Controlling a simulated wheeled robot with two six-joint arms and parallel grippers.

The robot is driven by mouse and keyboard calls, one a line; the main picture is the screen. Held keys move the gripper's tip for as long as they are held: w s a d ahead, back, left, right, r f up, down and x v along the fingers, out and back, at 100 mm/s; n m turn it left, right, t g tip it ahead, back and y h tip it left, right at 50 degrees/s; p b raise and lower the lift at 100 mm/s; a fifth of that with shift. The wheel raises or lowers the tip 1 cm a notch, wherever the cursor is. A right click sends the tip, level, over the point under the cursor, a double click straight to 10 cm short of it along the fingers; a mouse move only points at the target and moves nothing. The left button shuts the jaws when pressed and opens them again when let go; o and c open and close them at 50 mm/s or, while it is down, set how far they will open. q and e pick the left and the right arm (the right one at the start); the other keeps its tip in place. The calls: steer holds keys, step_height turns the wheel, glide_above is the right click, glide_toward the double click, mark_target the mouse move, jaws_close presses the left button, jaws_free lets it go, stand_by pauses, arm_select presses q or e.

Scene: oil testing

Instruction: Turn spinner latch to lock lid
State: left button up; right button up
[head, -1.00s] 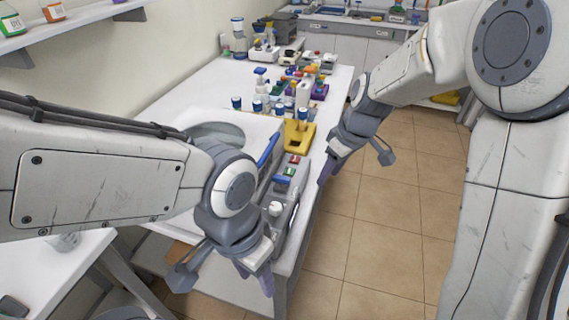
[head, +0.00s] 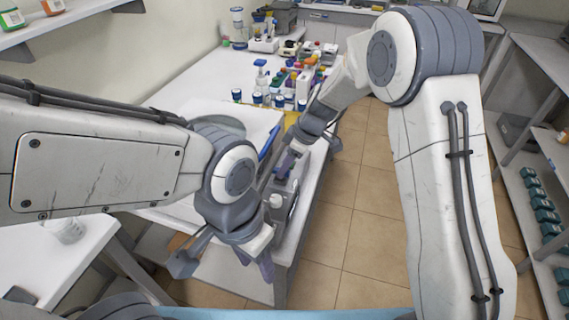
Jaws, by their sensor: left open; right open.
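My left gripper (head: 224,264) is open in front of the table's near edge, below the panel, and empty.
Blue-capped jars (head: 257,98), coloured bottles and small instruments stand farther back on the table. A yellow holder (head: 291,119) is partly hidden behind my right arm. Tiled floor (head: 365,225) is open to the right, and a shelf rack (head: 540,205) stands at far right.

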steer(key=shift+a+f, duration=0.2)
steer(key=shift+f, duration=0.25)
steer(key=shift+c, duration=0.3)
jaws_close()
